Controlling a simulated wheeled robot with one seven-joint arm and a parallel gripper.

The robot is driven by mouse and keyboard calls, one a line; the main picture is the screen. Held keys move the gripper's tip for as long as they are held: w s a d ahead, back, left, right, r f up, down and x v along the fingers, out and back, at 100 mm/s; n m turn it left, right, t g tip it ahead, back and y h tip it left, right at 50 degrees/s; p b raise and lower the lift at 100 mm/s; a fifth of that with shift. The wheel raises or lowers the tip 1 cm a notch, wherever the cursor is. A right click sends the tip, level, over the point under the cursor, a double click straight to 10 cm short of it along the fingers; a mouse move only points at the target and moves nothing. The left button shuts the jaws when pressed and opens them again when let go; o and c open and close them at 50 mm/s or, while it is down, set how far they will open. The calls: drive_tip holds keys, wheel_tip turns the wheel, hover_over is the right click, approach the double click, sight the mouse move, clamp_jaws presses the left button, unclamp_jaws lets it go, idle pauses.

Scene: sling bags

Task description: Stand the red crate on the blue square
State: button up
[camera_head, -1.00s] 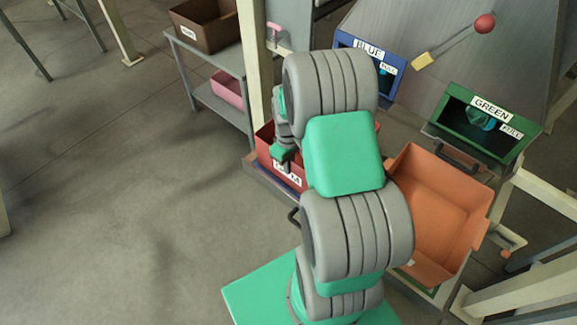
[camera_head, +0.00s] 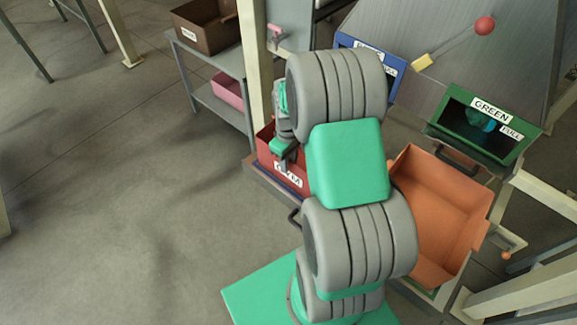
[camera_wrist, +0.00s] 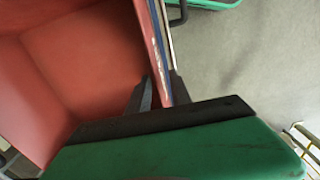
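The red crate (camera_head: 266,152) stands on a low stand left of my arm in the head view, with a white label on its front wall. My arm hides much of it. Its red inside (camera_wrist: 85,60) fills the left of the wrist view. My gripper (camera_head: 289,158) points down at the crate's front wall. In the wrist view my gripper's two dark fingers (camera_wrist: 161,90) straddle the wall's rim, one inside and one outside. A small gap seems to show on the inner side, so it looks open.
A blue-framed chute (camera_head: 393,65) and a green-framed chute (camera_head: 447,118) stand behind. An orange crate (camera_head: 430,215) sits right of my arm. A grey shelf (camera_head: 217,68) holds a brown crate (camera_head: 203,32) and a pink crate (camera_head: 228,88). The floor at left is clear.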

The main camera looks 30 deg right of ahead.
wheel_tip(320, 180, up, 9)
drive_tip(key=shift+r, duration=0.1)
drive_tip(key=s+a+r+m+t, duration=0.3)
drive_tip(key=s+a+r, duration=0.7)
drive_tip(key=a, duration=0.3)
drive_tip(key=shift+s+a+m, duration=0.25)
drive_tip(key=shift+a+m, duration=0.15)
drive_tip(key=shift+s, duration=0.15)
